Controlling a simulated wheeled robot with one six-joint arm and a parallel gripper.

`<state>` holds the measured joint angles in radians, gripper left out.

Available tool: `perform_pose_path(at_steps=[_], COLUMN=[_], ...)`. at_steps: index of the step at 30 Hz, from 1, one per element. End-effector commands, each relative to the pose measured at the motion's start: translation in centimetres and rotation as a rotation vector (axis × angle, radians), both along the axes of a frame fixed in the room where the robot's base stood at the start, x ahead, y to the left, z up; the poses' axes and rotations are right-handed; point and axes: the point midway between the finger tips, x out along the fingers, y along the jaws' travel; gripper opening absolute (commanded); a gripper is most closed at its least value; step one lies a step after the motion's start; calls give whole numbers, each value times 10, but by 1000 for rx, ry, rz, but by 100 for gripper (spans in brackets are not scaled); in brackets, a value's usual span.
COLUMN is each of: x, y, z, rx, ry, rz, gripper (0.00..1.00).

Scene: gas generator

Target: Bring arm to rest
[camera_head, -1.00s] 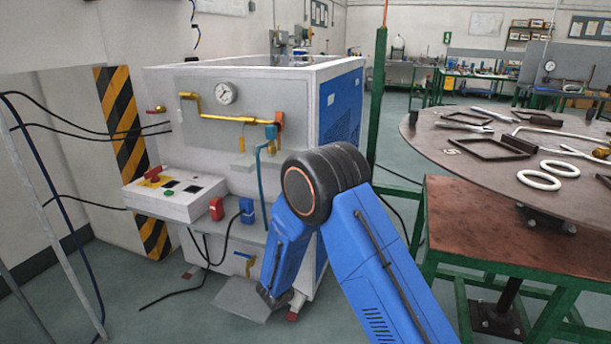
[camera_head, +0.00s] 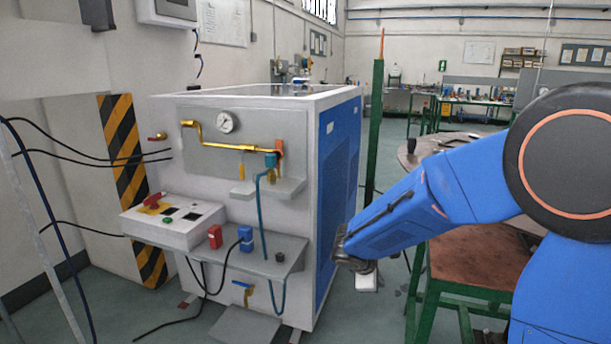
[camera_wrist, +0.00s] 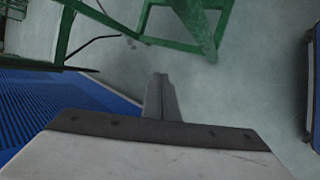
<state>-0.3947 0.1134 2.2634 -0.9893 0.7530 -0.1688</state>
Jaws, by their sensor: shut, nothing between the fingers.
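My arm, blue with a black joint, fills the right side of the head view, bent so its forearm reaches left. My gripper (camera_head: 366,280) hangs at the forearm's end, just right of the generator's blue side, and is small there. The wrist view shows my gripper (camera_wrist: 160,90) with its fingers together and nothing between them. Grey floor lies beyond the fingertips. The gas generator (camera_head: 240,150) is a white cabinet with a gauge (camera_head: 227,122), yellow pipe (camera_head: 228,148) and blue side panel. Whether my arm touches it I cannot tell.
A control box (camera_head: 172,222) with a red handle juts from the generator's front left. A round table (camera_head: 410,150) and a brown-topped green stand (camera_head: 470,270) are partly behind my arm. A green post (camera_head: 376,130) stands behind the generator. Green stand legs (camera_wrist: 195,25) cross the wrist view's top.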

Motion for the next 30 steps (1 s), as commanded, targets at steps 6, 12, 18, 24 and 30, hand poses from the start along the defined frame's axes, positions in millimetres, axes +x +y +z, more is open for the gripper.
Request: perform_pose_path(at_steps=[6,12,18,24,30], x=[-49,-98,-148,-198,-247], y=[-41,-68,-86,-95,-96], z=[40,66,86,100,109], rx=[124,244,371,504,646], ry=[-53,-93,-131,-167,-200], rz=[-205,-382,-548,-702,-845], gripper=[0,0,0,0,0])
